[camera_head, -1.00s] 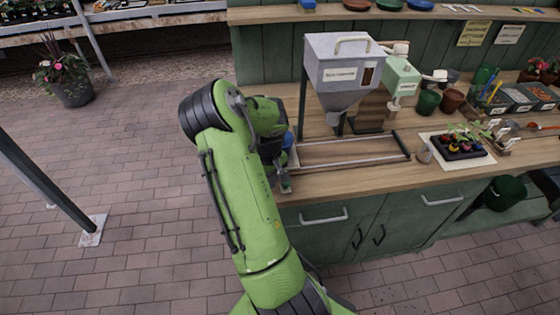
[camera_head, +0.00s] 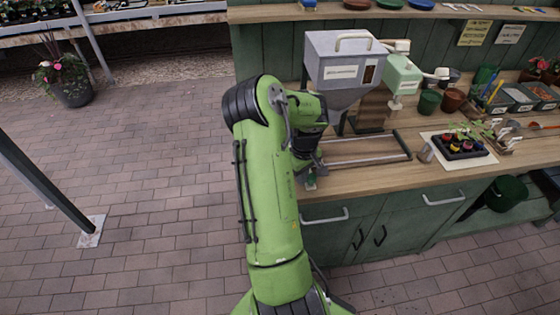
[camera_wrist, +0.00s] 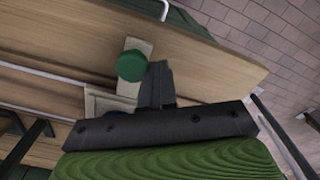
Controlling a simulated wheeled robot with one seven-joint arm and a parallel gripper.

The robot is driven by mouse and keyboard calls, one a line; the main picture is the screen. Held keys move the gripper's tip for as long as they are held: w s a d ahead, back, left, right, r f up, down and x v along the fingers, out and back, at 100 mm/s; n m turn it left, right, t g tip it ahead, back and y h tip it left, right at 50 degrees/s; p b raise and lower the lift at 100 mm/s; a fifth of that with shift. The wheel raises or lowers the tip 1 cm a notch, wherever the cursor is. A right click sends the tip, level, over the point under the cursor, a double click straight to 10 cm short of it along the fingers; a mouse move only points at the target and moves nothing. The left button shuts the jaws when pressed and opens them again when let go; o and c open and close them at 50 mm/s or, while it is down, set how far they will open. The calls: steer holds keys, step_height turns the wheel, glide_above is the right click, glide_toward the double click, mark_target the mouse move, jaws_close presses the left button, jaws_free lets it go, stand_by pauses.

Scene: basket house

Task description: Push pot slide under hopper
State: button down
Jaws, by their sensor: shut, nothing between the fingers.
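The grey hopper (camera_head: 341,68) stands on the bench with its funnel pointing down. Below it, two rails (camera_head: 365,160) run left to right with an end bar at the right. My gripper (camera_head: 307,166) is at the left part of the rails, low over the bench, and its fingertips are mostly hidden by my arm. In the wrist view, the shut fingers (camera_wrist: 156,84) are beside a green knob (camera_wrist: 131,66) on a pale strip, seemingly part of the pot slide (camera_wrist: 103,102). Whether they touch is unclear.
A mint-green dispenser (camera_head: 401,74) stands right of the hopper. A seedling tray (camera_head: 460,148) on a white mat and a small metal cup (camera_head: 426,153) are right of the rails. The bench's front edge lies just below the rails.

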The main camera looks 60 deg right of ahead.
steer(key=s+d, duration=0.5)
steer(key=s, duration=0.1)
steer(key=shift+s+d, duration=0.3)
steer(key=shift+d, duration=0.1)
steer(key=r+p, duration=0.1)
steer(key=w+r+p, duration=0.1)
steer(key=r, duration=0.1)
steer(key=a+r+p, duration=0.1)
steer(key=r, duration=0.1)
steer(key=shift+w+a, duration=0.1)
steer(key=shift+w, duration=0.1)
